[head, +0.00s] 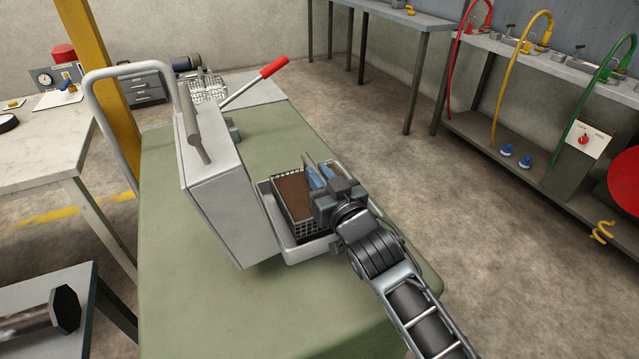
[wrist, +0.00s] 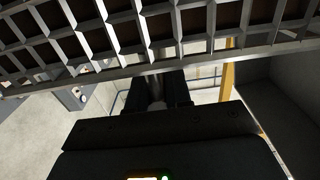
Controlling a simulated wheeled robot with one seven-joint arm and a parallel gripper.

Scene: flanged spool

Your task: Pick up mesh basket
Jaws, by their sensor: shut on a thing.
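The gripper hides that side of the basket. In the wrist view the basket's grid (wrist: 150,30) fills the top, close to my dark fingers (wrist: 153,92). The exact contact is hidden.
A grey box-shaped machine (head: 222,200) with a tube frame and a red-tipped lever (head: 273,67) stands just left of the tray. The green table (head: 180,300) is clear in front. A workbench with coloured hoses (head: 540,80) stands at the right.

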